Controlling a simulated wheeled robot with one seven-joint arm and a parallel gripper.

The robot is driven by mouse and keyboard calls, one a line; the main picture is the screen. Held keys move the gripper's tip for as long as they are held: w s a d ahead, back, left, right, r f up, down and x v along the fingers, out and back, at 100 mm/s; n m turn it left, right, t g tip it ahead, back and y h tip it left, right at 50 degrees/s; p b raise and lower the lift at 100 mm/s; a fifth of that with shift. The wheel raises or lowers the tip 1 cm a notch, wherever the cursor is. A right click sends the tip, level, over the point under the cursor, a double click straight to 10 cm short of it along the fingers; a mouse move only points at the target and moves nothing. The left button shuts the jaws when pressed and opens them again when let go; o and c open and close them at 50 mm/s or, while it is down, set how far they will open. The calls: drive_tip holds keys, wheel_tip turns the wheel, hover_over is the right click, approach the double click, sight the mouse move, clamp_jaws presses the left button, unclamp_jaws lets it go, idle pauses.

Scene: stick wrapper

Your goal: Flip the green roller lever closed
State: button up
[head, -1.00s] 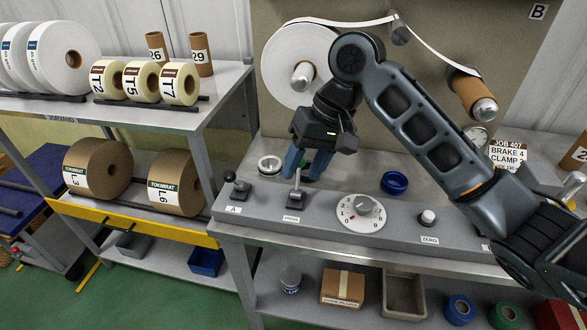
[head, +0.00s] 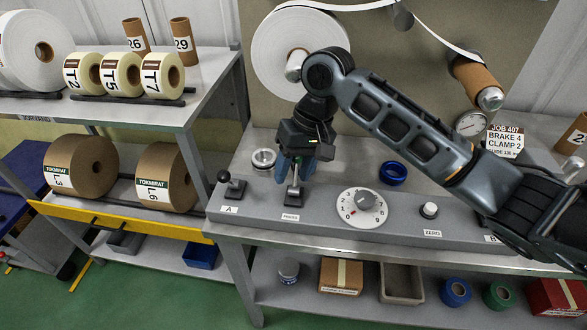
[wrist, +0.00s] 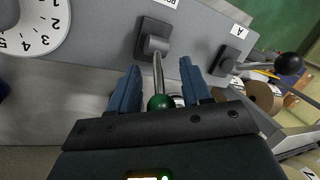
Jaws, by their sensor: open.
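The green-knobbed lever stands on the grey control panel. In the wrist view its green ball knob (wrist: 160,102) sits between my two fingers, and its metal stem runs to a dark base (wrist: 154,40). In the head view the lever's stem and base (head: 293,195) show below my gripper, and the knob is hidden by the fingers. My gripper (head: 294,174) is open, with its blue fingers (wrist: 160,85) on either side of the knob. A gap shows between the knob and each finger.
A black-knobbed lever (head: 232,186) labelled A stands close on the left. A white numbered dial (head: 350,211) and a white button (head: 429,210) are to the right. A silver ring (head: 263,158) and a blue ring (head: 393,173) lie behind the panel. A paper roll (head: 275,60) hangs above.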

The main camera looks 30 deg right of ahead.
drive_tip(key=shift+f, duration=0.25)
clamp_jaws()
idle(0.3)
